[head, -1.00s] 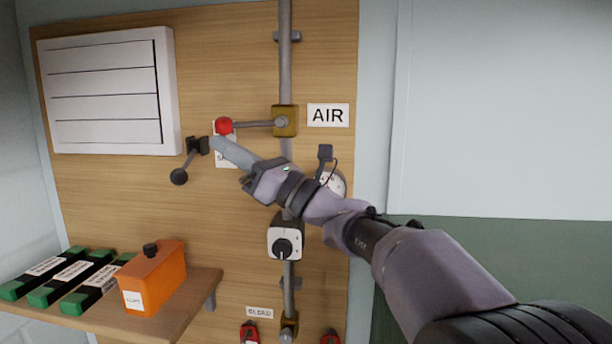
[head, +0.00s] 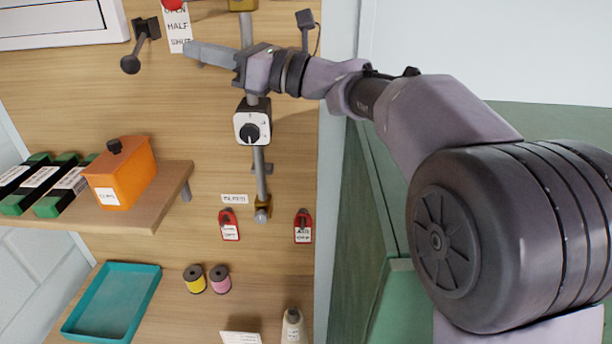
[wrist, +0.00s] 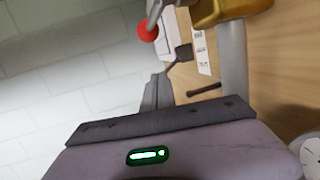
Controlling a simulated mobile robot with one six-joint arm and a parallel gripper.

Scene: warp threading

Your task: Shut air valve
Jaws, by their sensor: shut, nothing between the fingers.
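The air valve's brass body (head: 243,5) is at the top edge of the head view, partly cut off. Its lever ends in a red knob (head: 173,4), left of the body and just above the OPEN line of a label card (head: 178,27) reading OPEN, HALF, SHUT. In the wrist view, the red knob (wrist: 147,31) and brass body (wrist: 225,10) show at the top. My gripper (head: 190,53) is shut and empty, its tip by the SHUT line, below and apart from the knob. The gripper fingers also show in the wrist view (wrist: 156,92).
A dark lever with a black ball (head: 130,64) is left of my gripper. A grey pipe (head: 259,170) carries a white dial switch (head: 252,122) below my arm. An orange box (head: 122,175) stands on a shelf at left. Red tags (head: 229,225) hang lower down.

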